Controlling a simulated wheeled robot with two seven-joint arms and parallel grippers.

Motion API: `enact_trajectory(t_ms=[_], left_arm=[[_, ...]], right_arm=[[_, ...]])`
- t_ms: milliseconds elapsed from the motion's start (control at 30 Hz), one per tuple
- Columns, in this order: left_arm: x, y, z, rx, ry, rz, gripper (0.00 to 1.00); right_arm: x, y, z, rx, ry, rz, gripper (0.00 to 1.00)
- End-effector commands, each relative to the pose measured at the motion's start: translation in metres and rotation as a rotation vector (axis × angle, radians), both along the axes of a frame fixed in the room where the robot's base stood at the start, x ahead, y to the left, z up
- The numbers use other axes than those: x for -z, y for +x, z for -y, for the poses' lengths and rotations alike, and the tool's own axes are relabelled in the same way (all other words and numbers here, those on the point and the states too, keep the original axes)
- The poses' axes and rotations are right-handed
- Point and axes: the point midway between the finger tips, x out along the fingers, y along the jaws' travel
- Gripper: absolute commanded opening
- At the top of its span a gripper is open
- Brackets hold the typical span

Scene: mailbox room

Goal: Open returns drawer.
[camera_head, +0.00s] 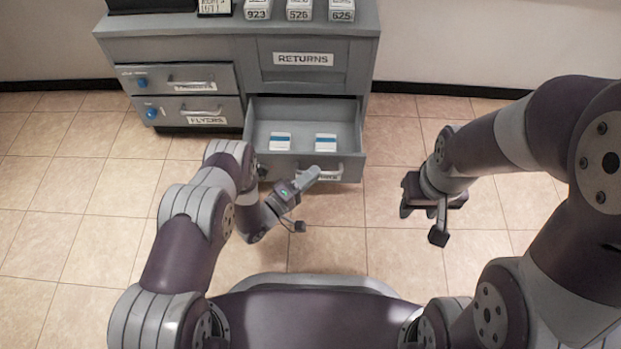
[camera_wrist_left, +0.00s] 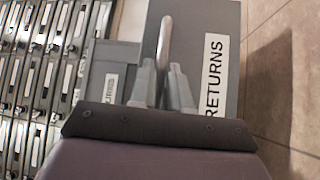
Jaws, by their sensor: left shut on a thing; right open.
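The returns drawer (camera_head: 352,150), at the lower right of the grey cabinet, stands pulled out, its inside in view from above. Its front, labelled RETURNS, shows in the left wrist view (camera_wrist_left: 222,28). My left gripper (camera_head: 311,174) is shut on the drawer's bar handle (camera_head: 332,168); the handle also runs up between the fingers in the left wrist view (camera_wrist_left: 165,40). In the head view, the gripper partly hides the handle and the drawer's label. My right gripper (camera_head: 423,218) is open and empty, above the floor right of the drawer.
Two white-and-blue boxes (camera_head: 280,141) (camera_head: 326,142) lie in the drawer. A panel labelled RETURNS (camera_head: 303,59) is above it. Two closed drawers, the lower labelled FLYERS (camera_head: 207,120), are at left. Numbered boxes (camera_head: 299,11) stand on the cabinet top. Tiled floor (camera_head: 60,200) is clear at left.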

Motion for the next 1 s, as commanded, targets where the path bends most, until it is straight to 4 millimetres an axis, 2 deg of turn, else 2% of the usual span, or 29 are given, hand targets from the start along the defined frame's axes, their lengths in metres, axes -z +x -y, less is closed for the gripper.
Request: enact_trajectory(t_ms=[100, 133, 167, 200, 567, 800, 1000], left_arm=[[0.000, 0.000, 0.000, -0.001, 0.000, -0.001, 0.00], [0.000, 0.000, 0.000, -0.001, 0.000, -0.001, 0.27], [0.000, 0.000, 0.000, -0.001, 0.000, -0.001, 0.36], [0.000, 0.000, 0.000, -0.001, 0.000, -0.001, 0.38], [-0.001, -0.006, -0.006, -0.001, 0.000, -0.003, 0.38], [0.002, -0.042, -0.044, -0.007, -0.001, -0.005, 0.38], [0.010, -0.073, -0.074, -0.006, 0.000, -0.002, 0.38]], right_arm=[[0.000, 0.000, 0.000, 0.000, 0.000, 0.000, 0.43], [0.000, 0.000, 0.000, 0.000, 0.000, 0.000, 0.43], [0.000, 0.000, 0.000, 0.000, 0.000, 0.000, 0.43], [0.000, 0.000, 0.000, 0.000, 0.000, 0.000, 0.43], [-0.006, 0.000, 0.000, 0.000, 0.000, 0.000, 0.43], [-0.035, 0.000, 0.000, 0.000, 0.000, 0.000, 0.43], [-0.050, 0.000, 0.000, 0.000, 0.000, 0.000, 0.43]])
